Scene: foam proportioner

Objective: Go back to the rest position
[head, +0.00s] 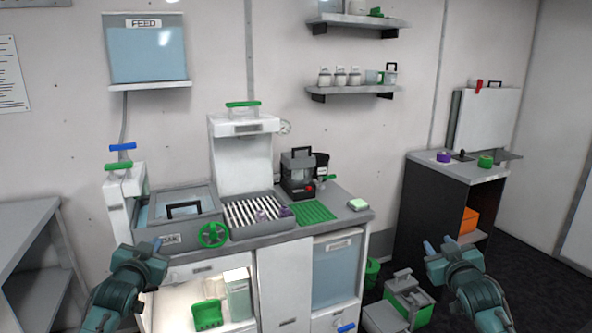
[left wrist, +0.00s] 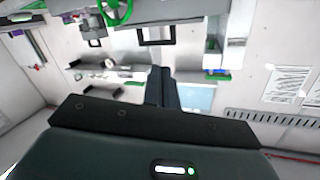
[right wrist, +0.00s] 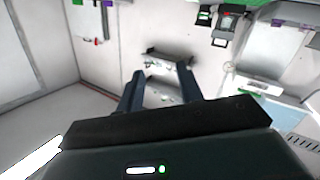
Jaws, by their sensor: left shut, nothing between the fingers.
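My left gripper (head: 155,246) is raised in front of the foam proportioner bench (head: 285,250), at the lower left of the head view. In the left wrist view (left wrist: 160,80) its fingers are together with nothing between them. My right gripper (head: 438,246) is raised in front of the dark side cabinet (head: 430,205), at the lower right. In the right wrist view (right wrist: 158,80) its two fingers stand apart, with nothing between them. Both grippers appear clear of any surface.
The bench carries a green handwheel (head: 213,234), a slotted tray (head: 262,230) and a green mat (head: 304,212). A lit lower compartment holds a green basket (head: 207,315). A grey-green box (head: 408,295) stands on the floor. A grey table (head: 25,215) is at the left.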

